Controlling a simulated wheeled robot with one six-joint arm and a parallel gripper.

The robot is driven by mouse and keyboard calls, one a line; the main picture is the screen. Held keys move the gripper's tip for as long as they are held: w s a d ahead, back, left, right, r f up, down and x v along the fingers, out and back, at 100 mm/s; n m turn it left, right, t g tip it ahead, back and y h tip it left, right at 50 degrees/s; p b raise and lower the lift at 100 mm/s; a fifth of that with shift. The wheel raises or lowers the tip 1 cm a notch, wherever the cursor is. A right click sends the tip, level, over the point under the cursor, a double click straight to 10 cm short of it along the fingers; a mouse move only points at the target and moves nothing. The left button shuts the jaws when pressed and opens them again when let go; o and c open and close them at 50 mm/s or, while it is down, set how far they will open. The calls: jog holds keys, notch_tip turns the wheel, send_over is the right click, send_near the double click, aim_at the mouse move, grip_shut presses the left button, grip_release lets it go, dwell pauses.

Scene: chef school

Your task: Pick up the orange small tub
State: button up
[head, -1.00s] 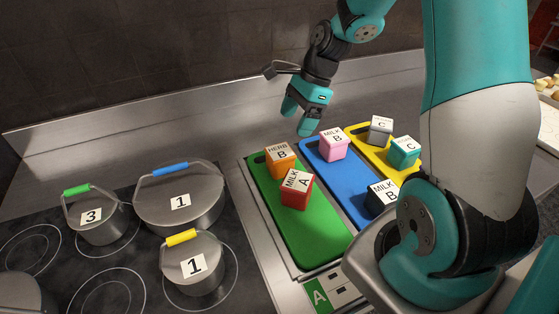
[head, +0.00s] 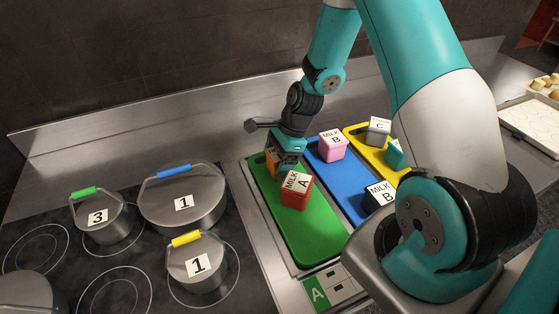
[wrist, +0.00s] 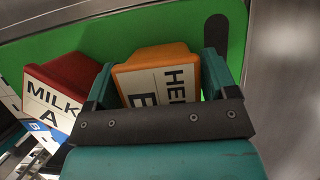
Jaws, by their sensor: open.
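In the head view only a sliver of the orange tub (head: 270,163) shows behind my gripper (head: 284,160). In the wrist view my gripper (wrist: 160,85) is open, with one teal finger on each side of the orange tub. I cannot tell whether the fingers touch it.
The red MILK A tub (head: 296,191) stands just in front of the orange one, close to one finger. A pink tub (head: 333,145) is on the blue board (head: 347,180). Lidded pots (head: 184,205) stand on the hob at left. A metal back wall rises behind.

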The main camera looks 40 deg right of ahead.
jog(key=c, duration=0.8)
